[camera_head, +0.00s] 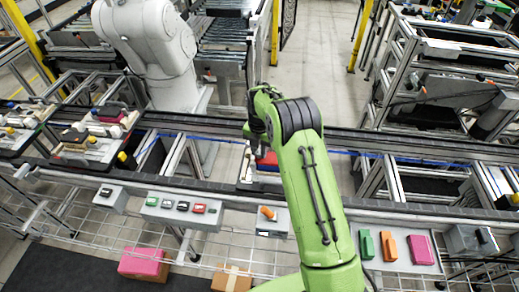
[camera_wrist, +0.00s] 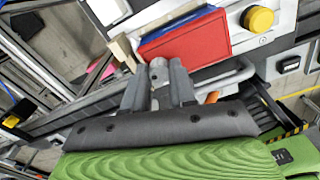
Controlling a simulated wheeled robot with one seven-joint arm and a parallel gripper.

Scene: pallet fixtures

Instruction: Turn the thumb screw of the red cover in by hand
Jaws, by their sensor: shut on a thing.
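The red cover (camera_wrist: 185,42) lies flat on a pallet fixture, with a blue part (camera_wrist: 208,10) showing along its far edge in the wrist view. In the head view only a corner of the red cover (camera_head: 268,158) shows beside my green arm. My gripper (camera_wrist: 158,82) is at the near left edge of the cover, its two grey fingers closed on a small grey round piece, the thumb screw (camera_wrist: 158,67). The screw's lower part and its hole are hidden by the fingers. In the head view my gripper (camera_head: 258,148) is mostly behind the arm.
A yellow button (camera_wrist: 258,19) stands right of the red cover. A curved grey rail (camera_wrist: 225,82) runs near the fingers. A tray (camera_head: 400,262) with green, orange and pink parts is at the front right. Other loaded pallets (camera_head: 92,152) stand on the conveyor at left.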

